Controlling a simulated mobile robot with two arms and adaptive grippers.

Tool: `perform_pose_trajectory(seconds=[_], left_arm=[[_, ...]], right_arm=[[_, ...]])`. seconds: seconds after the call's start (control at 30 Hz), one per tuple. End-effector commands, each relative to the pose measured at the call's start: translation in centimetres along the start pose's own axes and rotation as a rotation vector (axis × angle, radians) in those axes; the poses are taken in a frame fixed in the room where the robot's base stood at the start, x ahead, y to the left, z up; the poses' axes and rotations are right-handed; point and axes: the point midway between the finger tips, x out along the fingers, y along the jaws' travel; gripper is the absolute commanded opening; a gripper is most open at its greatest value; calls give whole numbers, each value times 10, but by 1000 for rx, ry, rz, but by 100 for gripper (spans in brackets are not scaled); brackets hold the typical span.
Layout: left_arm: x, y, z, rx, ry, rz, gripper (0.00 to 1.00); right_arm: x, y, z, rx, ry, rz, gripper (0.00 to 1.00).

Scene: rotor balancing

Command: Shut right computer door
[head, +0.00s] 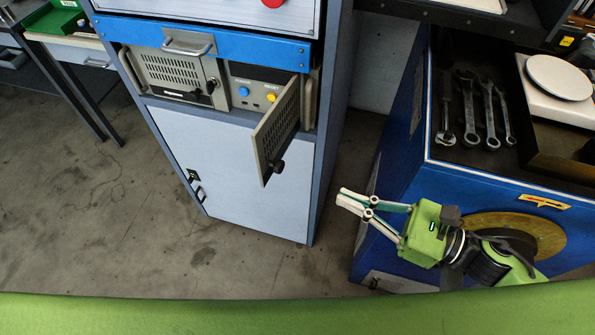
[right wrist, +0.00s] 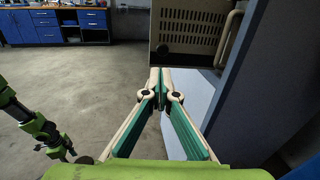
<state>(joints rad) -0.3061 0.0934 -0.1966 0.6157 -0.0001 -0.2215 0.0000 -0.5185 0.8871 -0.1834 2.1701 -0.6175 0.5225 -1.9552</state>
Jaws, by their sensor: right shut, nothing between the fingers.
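The right computer door (head: 278,130) is a beige perforated panel with a dark knob. It stands swung open, out from the computer front, beside a panel with a blue and a yellow button (head: 256,92). In the right wrist view the door (right wrist: 188,28) shows at the top, beyond the fingertips. My right gripper (head: 342,198) is shut and empty, to the right of and apart from the door, beside the blue workbench. Its closed fingers also show in the right wrist view (right wrist: 160,76). My left gripper is not recognisable in either view.
The left computer door (head: 172,73) is shut. The blue workbench (head: 395,160) with wrenches (head: 490,110) stands at right. Open floor (head: 110,215) lies in front and left.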

Motion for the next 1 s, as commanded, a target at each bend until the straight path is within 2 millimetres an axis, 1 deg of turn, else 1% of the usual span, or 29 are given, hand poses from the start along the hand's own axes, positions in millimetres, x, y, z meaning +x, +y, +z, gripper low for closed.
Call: perform_pose_trajectory(seconds=[0.07,0.17,0.27,0.43,0.53,0.7,0.83,1.0], left_arm=[[-4,-5,8,0,-12,-6,40],[-8,-3,7,-1,-11,-4,40],[-12,4,0,-4,-3,5,40],[-21,17,-17,-5,22,20,40],[-27,18,-22,-2,29,21,40],[-37,15,-22,-1,27,18,40],[-41,11,-18,0,22,14,40],[-43,9,-14,0,15,12,40]], right_arm=[[11,-1,3,-3,-2,0,0],[24,-1,3,-1,-3,-1,0],[37,-1,4,-1,-3,-2,0],[61,-1,4,-1,-3,-1,0],[76,-1,4,0,-3,-1,0],[99,0,4,1,-3,0,0],[112,-1,3,2,-2,-3,0],[118,0,1,2,-1,-2,0]])
